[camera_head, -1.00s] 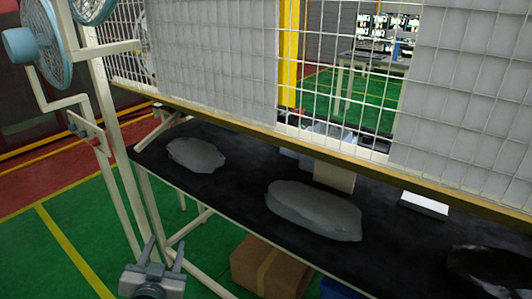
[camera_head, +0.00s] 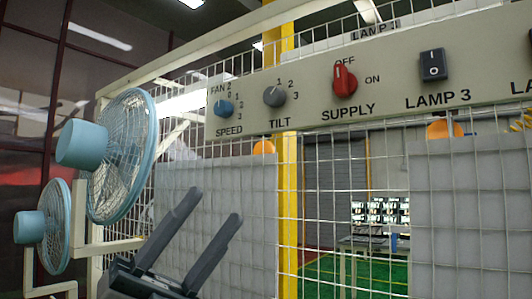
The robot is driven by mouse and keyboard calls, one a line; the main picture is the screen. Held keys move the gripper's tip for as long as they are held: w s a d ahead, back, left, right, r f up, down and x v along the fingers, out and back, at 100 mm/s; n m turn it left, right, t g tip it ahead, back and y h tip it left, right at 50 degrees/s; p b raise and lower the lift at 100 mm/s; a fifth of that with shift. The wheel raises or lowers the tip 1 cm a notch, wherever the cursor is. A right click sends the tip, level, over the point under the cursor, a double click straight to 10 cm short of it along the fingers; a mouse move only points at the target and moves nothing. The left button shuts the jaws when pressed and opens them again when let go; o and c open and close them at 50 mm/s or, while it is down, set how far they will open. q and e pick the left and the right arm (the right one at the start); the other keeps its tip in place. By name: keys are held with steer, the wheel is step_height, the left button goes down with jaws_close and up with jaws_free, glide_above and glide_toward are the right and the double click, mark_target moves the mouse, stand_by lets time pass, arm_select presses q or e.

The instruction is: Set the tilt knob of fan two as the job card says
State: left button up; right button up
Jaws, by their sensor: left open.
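The grey tilt knob (camera_head: 274,96) is on the beige control panel (camera_head: 300,114), above the label TILT, with 1 and 2 printed at its upper right. I cannot make out for sure where it points. The blue speed knob (camera_head: 223,107) is left of it, under the label FAN 2. My left gripper (camera_head: 214,205) is open and empty below these two knobs, fingers pointing up and right, apart from the panel. Two blue fans (camera_head: 122,155) stand at the left; I cannot tell which is fan two. No job card is readable. My right gripper is out of view.
Right of the tilt knob are the red supply switch (camera_head: 344,80) and the black lamp 3 switch (camera_head: 433,65). A white wire mesh with grey sheets (camera_head: 468,205) is below the panel. A yellow post (camera_head: 287,205) stands behind the mesh.

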arm_select(q)
steer(key=s+d+r+m+g+y, duration=0.3)
steer(key=s+d+r+m+y, duration=0.2)
steer(key=d+r+m+y, duration=0.3)
steer(key=a+r+n+t+y, duration=0.5)
steer(key=a+r+t+y, duration=0.5)
steer(key=r+t, duration=0.2)
steer(key=shift+r+t, duration=0.4)
steer(key=shift+t, duration=0.6)
steer(key=shift+w, duration=0.15)
